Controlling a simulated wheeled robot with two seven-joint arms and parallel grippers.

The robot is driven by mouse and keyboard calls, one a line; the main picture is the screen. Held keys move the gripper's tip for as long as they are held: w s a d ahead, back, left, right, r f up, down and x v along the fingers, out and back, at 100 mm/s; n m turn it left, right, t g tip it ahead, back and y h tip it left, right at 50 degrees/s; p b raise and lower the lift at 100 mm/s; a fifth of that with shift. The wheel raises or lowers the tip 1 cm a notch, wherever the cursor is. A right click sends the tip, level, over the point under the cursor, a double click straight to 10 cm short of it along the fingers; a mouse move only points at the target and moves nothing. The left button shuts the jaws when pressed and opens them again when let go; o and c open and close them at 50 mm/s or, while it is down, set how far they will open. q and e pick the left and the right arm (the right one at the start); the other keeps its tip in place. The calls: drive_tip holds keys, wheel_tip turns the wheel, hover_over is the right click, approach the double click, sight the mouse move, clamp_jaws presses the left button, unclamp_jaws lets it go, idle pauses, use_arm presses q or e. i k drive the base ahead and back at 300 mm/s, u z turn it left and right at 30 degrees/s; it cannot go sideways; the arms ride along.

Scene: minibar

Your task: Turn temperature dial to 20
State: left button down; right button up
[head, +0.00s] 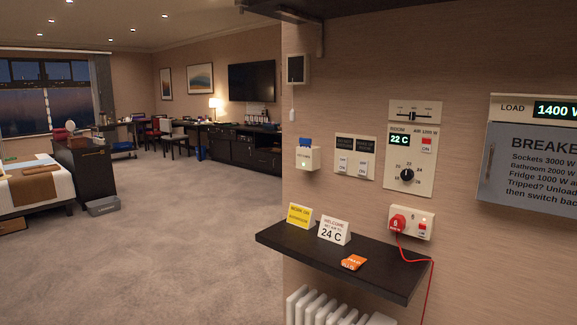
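The temperature dial (407,174) is a round black knob on a beige thermostat panel (425,190) on the right-hand wall. Small numbers surround it, too small to read surely, and I cannot tell exactly where its pointer sits. The green display (399,139) above it reads 22 C under the word ROOM. A red switch (427,145) marked ON is right of the display. Neither of my grippers shows in the head view, and nothing touches the dial.
A dark shelf (390,283) juts out below the panel, with a yellow card (299,215), a white "24 C" card (334,230) and an orange item (354,262). A red plug (397,223) with a cord sits under the dial. Carpet (200,240) at left is clear.

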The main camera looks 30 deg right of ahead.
sight(408, 174)
drive_tip(key=u, duration=0.05)
drive_tip(key=i, duration=1.95)
drive_tip(key=z, duration=1.5)
drive_tip(key=i, duration=0.9)
drive_tip(key=z, duration=1)
